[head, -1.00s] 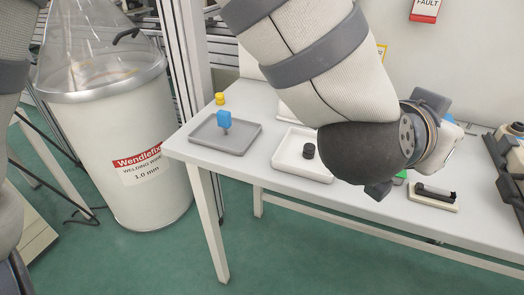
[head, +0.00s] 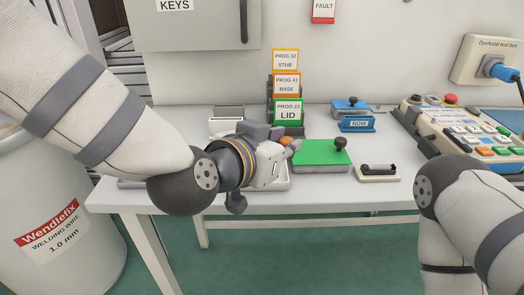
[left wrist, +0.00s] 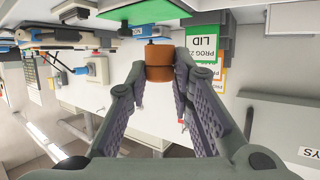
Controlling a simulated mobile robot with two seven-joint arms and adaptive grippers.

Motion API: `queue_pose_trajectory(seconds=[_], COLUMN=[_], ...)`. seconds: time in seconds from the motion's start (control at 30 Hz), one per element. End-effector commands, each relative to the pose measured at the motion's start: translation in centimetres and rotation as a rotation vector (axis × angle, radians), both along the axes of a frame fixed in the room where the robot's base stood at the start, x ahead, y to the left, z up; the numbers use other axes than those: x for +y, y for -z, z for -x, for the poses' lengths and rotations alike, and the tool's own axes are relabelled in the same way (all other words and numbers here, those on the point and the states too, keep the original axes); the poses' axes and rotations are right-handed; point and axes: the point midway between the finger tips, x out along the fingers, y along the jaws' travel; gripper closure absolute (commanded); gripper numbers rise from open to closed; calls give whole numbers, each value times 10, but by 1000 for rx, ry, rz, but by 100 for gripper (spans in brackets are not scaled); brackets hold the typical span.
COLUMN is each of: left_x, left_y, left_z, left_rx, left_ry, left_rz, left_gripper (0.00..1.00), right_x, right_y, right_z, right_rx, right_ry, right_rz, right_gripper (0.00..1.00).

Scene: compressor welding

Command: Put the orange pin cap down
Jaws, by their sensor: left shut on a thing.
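The orange pin cap (left wrist: 160,60) is held between the fingertips of my left gripper (left wrist: 161,70) in the left wrist view. In the head view the left gripper (head: 285,145) is above the white table, just left of the green block, and only a little of the orange cap (head: 294,143) shows past it. My right arm comes in at the lower right of the head view; its gripper is out of view.
On the table (head: 330,196) are a green block (head: 318,156) with a black knob, a small black-handled holder (head: 378,172) and a blue stand marked NOW (head: 358,124). Program cards (head: 287,85) stand behind. A button panel (head: 470,128) is at right. A white tray is partly hidden by the gripper.

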Motion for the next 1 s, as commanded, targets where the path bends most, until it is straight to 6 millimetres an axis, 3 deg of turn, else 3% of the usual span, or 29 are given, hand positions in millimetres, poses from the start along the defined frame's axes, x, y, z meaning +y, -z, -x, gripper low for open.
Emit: queue_pose_trajectory(seconds=[0.03,0.33,0.47,0.83,0.87,0.9,1.0], left_x=[6,25,25,25,25,25,25], left_y=[22,49,76,79,79,78,78], left_z=[-7,-26,-25,-26,-26,-26,-26], left_rx=[19,6,9,0,0,0,0], left_ry=[-2,0,1,1,1,1,1], left_rz=[1,1,-2,-2,-2,-2,-2], left_gripper=[93,93,93,93,77,70,70], right_x=[0,0,0,0,0,0,0], right_y=[8,16,23,22,22,22,22], right_z=[8,16,22,22,22,22,22], right_rx=[27,55,76,75,75,75,75], right_ry=[0,-2,-2,-3,-3,-3,-3], right_rz=[0,0,1,0,0,0,0], right_gripper=[60,60,60,60,60,60,60])
